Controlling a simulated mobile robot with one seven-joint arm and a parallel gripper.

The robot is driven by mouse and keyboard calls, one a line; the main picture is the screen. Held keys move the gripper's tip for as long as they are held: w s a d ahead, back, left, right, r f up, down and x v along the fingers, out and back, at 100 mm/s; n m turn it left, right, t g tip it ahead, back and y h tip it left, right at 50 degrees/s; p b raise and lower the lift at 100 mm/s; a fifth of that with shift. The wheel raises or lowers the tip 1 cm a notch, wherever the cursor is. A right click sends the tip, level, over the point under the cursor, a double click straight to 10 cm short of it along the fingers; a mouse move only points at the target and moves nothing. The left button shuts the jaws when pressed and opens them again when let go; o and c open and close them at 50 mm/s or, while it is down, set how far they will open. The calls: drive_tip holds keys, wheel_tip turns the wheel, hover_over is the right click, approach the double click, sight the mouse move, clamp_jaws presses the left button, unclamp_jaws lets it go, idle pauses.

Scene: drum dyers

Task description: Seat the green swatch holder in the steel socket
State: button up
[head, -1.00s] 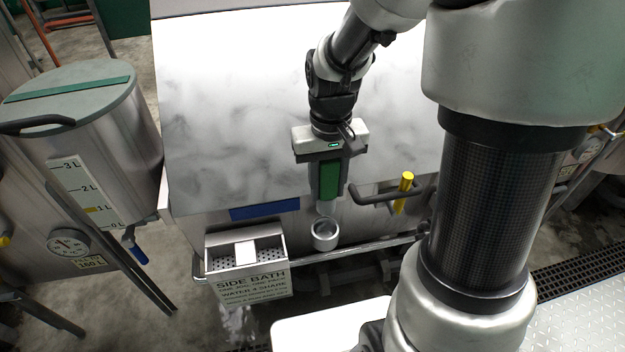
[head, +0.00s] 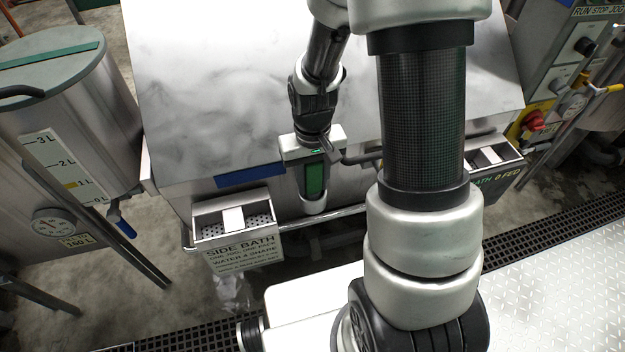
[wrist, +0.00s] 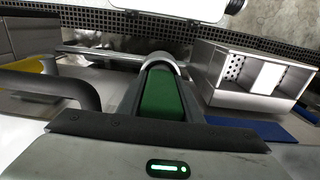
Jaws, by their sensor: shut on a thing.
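The green swatch holder (head: 315,181) is upright between the fingers of my gripper (head: 313,190), which is shut on it. The steel socket (head: 312,207), a round light-metal cup, is at the holder's lower end on the machine's front. The holder's lower end overlaps the socket's mouth in the head view; how deep it sits is hidden. In the wrist view the green holder (wrist: 160,97) lies between the dark fingers, and the socket's curved rim (wrist: 165,60) shows at its far end.
The side bath box (head: 236,222) with a perforated tray is close left of the socket. A rail (head: 340,211) runs along the front. A dark bar handle (wrist: 50,88) shows left in the wrist view. A lidded steel vessel (head: 75,125) stands farther left.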

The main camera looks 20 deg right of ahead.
drive_tip(key=shift+f, duration=0.15)
drive_tip(key=o, duration=1.2)
